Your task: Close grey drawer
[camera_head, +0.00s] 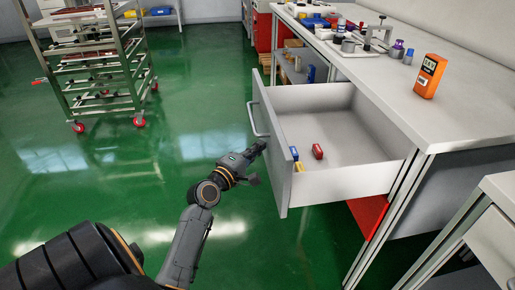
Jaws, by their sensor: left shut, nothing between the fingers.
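The grey drawer (359,183) stands pulled out of the workbench at the right of the head view, with its inside open to view. Its front panel (271,148) faces left and carries a bar handle (253,120). Inside lie a small red item (317,151) and small blue and yellow items close behind the front panel. My left gripper (261,147) is shut and empty. It is at the outer side of the front panel, just below the handle; I cannot tell whether it touches the panel. My right gripper is not in view.
The workbench top (385,85) holds an orange box (429,76) and several small items farther back. A wheeled rack (99,65) stands at the upper left. A light cabinet (490,235) is at the lower right. The green floor (120,190) left of the drawer is clear.

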